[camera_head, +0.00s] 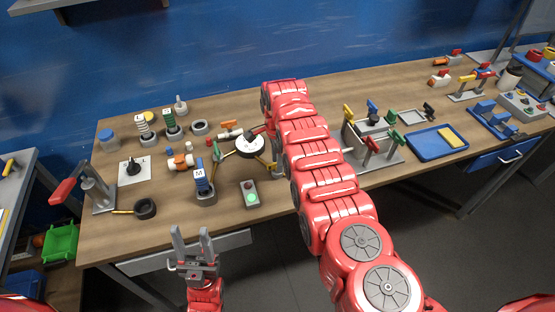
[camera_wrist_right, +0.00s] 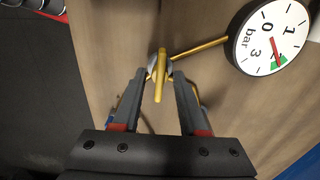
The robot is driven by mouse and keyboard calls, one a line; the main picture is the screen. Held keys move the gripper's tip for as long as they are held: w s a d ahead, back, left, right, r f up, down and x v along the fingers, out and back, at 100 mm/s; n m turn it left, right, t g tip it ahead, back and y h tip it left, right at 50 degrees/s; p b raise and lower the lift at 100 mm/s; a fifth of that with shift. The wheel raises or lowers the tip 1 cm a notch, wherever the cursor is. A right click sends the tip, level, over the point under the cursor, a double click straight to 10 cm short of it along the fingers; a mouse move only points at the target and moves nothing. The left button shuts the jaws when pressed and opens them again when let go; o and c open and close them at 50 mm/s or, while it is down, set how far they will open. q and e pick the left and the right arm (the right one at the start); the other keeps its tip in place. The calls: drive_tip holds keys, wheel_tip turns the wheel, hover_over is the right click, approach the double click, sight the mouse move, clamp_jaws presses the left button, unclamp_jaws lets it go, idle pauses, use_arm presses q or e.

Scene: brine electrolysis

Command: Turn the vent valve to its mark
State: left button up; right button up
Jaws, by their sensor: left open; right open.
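The vent valve, with a yellow lever handle (camera_wrist_right: 159,88) on a grey body, shows in the right wrist view. A brass pipe runs from it to a round white pressure gauge (camera_wrist_right: 268,28) marked in bar. The gauge's red needle lies at the green sector. My right gripper (camera_wrist_right: 160,82) is open, with one finger on each side of the handle; I cannot tell whether they touch it. In the head view the gauge (camera_head: 250,145) stands left of my right arm, which hides most of the valve and right gripper. My left gripper (camera_head: 191,232) is open and empty before the table's front edge.
Right of my arm are a lever rack (camera_head: 375,150) and a blue tray (camera_head: 424,145).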

clamp_jaws()
